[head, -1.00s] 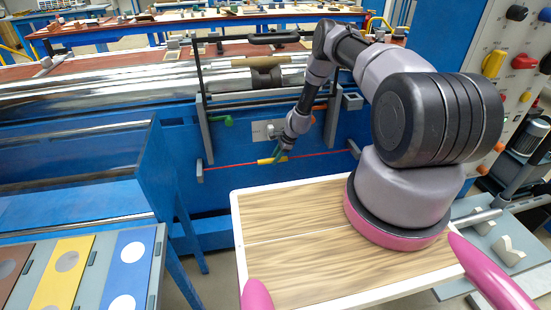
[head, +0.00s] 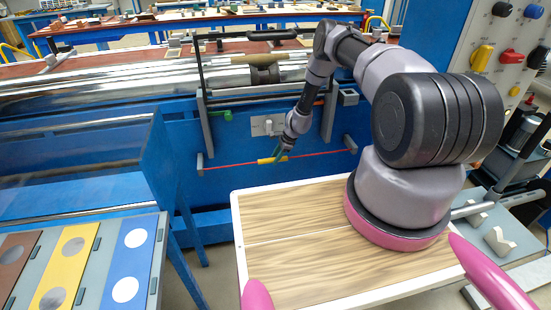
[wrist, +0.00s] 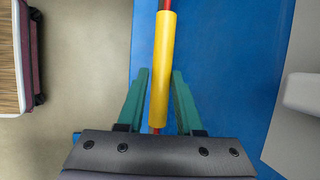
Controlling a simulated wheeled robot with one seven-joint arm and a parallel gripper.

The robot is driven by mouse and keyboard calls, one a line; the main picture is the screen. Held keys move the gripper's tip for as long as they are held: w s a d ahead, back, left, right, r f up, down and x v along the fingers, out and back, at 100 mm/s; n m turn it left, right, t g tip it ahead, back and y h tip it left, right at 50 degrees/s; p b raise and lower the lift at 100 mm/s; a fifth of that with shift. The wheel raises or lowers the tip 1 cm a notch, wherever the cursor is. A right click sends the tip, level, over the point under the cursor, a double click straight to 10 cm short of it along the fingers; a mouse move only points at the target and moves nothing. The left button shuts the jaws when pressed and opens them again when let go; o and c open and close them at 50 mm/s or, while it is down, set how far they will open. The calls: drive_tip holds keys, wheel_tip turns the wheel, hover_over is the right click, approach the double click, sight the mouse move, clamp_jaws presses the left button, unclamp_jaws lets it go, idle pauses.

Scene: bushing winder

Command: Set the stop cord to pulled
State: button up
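The stop cord (head: 232,163) is a thin red cord strung between two grey brackets along the front of the blue machine. A yellow sleeve (head: 265,161) sits on the cord near its middle. In the wrist view the yellow sleeve (wrist: 161,75) runs between the two green fingers of my gripper (wrist: 158,95), with a gap on each side. My gripper is open around the sleeve and also shows in the head view (head: 283,155), at the sleeve's right end. The cord looks nearly straight.
The blue machine (head: 180,175) fills the space behind the cord. A control panel with knobs (head: 505,50) stands at right. A table with coloured panels (head: 85,270) is at lower left.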

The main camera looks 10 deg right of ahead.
drive_tip(key=o, duration=0.3)
drive_tip(key=shift+s, duration=0.2)
drive_tip(key=v, duration=1)
drive_tip(key=shift+d+r, duration=0.15)
drive_tip(key=shift+r, duration=0.25)
